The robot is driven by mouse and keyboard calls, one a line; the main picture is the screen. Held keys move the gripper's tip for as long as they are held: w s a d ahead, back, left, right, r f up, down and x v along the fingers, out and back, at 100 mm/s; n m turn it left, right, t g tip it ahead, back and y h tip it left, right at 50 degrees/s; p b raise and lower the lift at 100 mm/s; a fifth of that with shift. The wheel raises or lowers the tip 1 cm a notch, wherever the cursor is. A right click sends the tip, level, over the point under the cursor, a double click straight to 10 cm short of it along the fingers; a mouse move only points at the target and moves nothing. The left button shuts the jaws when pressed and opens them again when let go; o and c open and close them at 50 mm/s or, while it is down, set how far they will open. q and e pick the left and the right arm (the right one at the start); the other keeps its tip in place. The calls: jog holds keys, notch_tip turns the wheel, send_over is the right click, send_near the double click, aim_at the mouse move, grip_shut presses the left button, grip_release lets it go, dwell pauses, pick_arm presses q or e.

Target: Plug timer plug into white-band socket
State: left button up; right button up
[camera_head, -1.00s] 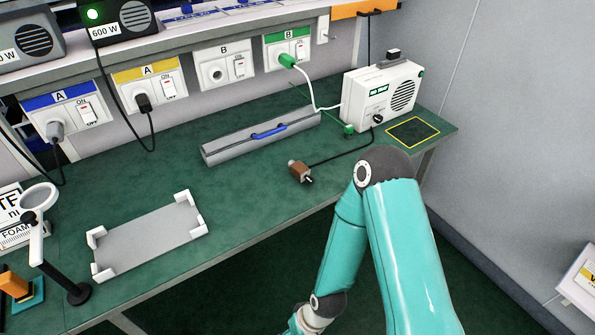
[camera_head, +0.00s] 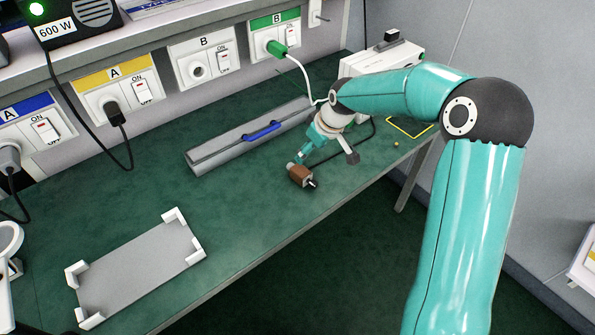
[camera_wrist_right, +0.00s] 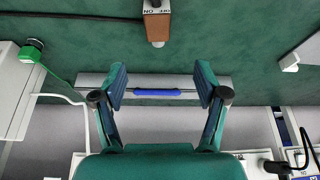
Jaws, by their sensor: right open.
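The timer plug (camera_head: 300,176), a brown block with a pale end and a dark tip, lies on the green bench with a black cord running from it. It also shows at the top of the right wrist view (camera_wrist_right: 157,24), with ON and OFF lettering. The white-band socket (camera_head: 203,62), marked B, is on the wall strip, empty, with a switch beside it. My right gripper (camera_wrist_right: 161,80) is open and empty; in the head view (camera_head: 301,157) it is just behind the plug, above the bench. My left gripper is out of view.
A green plug (camera_head: 277,48) sits in the green-band socket and a black plug (camera_head: 115,113) in the yellow-band one. A white radio-like box (camera_head: 385,60) is partly behind my arm. A grey tray (camera_head: 135,275) lies front left.

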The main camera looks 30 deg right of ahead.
aim_at(301, 170)
jog(key=x, duration=0.8)
jog(key=shift+s+d+f+p, duration=0.15)
jog(key=shift+d+f+p, duration=0.1)
jog(key=shift+f+p, duration=0.15)
jog(key=p+x, duration=0.1)
jog(key=x, duration=0.3)
jog(key=shift+f, duration=0.2)
jog(key=shift+w+a+f, duration=0.1)
jog(key=shift+w+f, duration=0.1)
jog(key=shift+f, duration=0.25)
jog(key=c, duration=1.3)
